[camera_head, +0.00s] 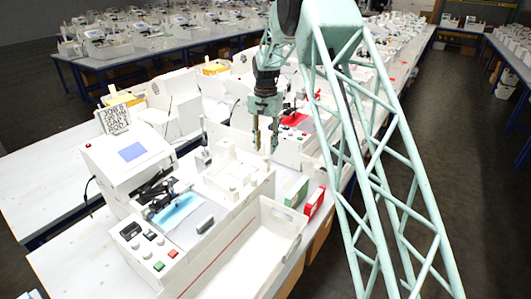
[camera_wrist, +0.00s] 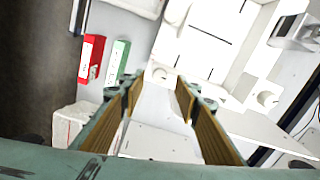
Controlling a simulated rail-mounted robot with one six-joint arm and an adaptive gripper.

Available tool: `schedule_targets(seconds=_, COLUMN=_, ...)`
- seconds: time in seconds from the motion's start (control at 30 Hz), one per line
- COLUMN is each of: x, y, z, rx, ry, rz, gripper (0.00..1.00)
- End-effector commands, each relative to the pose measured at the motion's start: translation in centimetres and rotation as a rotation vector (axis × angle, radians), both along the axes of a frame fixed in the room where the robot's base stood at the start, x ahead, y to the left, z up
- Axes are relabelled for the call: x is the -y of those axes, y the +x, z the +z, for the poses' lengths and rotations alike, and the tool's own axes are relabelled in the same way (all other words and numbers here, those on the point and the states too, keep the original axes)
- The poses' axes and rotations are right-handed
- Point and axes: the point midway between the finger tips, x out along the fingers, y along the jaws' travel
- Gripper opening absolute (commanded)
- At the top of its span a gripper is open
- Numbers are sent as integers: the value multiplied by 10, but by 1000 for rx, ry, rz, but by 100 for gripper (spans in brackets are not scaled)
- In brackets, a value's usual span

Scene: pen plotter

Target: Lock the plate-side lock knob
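My gripper (camera_head: 265,145) hangs above the bench, pointing down, in the head view. Its two fingers are apart with nothing between them; in the wrist view (camera_wrist: 158,92) their tan inner pads face each other across a gap. Below and to its left is the white plotter, with a blue plate area (camera_head: 175,210) and a white compartmented section (camera_head: 240,168). White round knobs show on that section (camera_head: 232,188). The wrist view shows a white round knob (camera_wrist: 160,75) beyond the fingertips and another (camera_wrist: 266,98) to the right. I cannot tell which knob is the plate-side lock.
A green box (camera_head: 297,190) and a red box (camera_head: 315,203) stand right of the plotter. An empty white tray (camera_head: 285,228) is in front. A white printer-like box (camera_head: 125,160) with a sign stands at left.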

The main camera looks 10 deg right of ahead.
Motion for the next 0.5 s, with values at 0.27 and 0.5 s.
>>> schedule_targets(seconds=0.27, x=0, y=1, z=42, rx=2, ry=0, rz=0, gripper=30)
schedule_targets(seconds=0.5, x=0, y=1, z=65, rx=1, ry=0, rz=0, gripper=30)
